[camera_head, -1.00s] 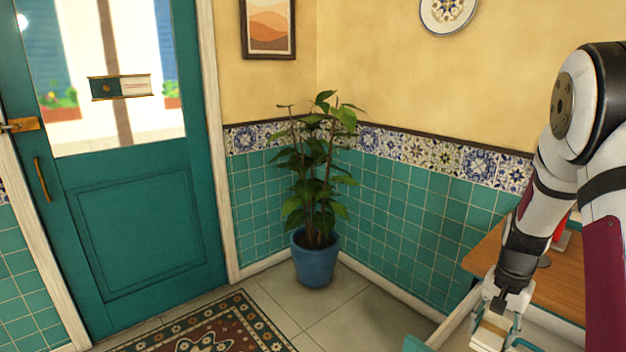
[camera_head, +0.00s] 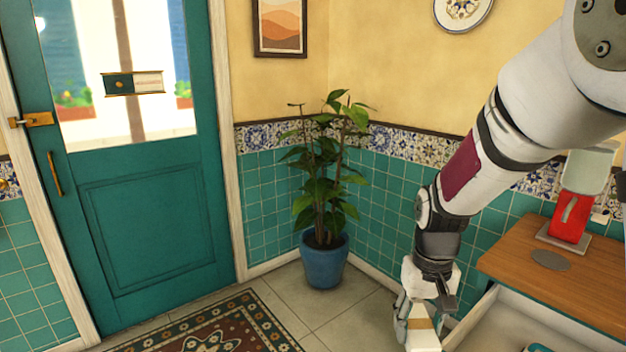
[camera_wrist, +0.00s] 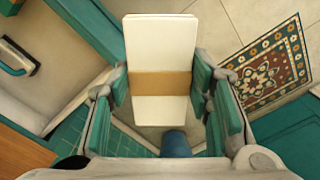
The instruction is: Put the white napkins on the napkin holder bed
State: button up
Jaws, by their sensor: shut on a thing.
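The white napkins (camera_wrist: 162,50) are a flat stack with a tan band around the middle. My gripper (camera_wrist: 160,92) is shut on the stack, with teal finger pads on both sides of it in the wrist view. In the head view the gripper (camera_head: 424,298) points down at the lower middle right, and the napkins (camera_head: 421,340) show below it, cut by the bottom edge. They are held in the air left of an open white drawer (camera_head: 500,318). I cannot identify the napkin holder bed with certainty.
A wooden counter (camera_head: 520,252) carries a red device (camera_head: 571,218) and a grey disc (camera_head: 551,260). A teal-edged item (camera_wrist: 15,58) lies in the drawer. A potted plant (camera_head: 325,262) stands in the corner. The door (camera_head: 150,220) and patterned rug (camera_head: 215,330) are left.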

aim_at(422, 337)
jog(key=shift+s+a+r+p, duration=0.2)
jog(key=shift+a+p, duration=0.1)
jog(key=shift+p, duration=0.1)
jog(key=r+p, duration=0.1)
jog(key=p, duration=0.3)
jog(key=shift+r, duration=0.1)
jog(key=p, duration=0.3)
jog(key=shift+s+r, duration=0.3)
jog(key=shift+r, duration=0.1)
jog(key=p, duration=0.2)
jog(key=s+p, duration=0.1)
jog(key=p, duration=0.2)
jog(key=shift+s+r, duration=0.25)
jog(key=shift+r, duration=0.1)
jog(key=shift+d+f+p, duration=0.1)
jog(key=shift+d+p, duration=0.05)
jog(key=shift+p, duration=0.15)
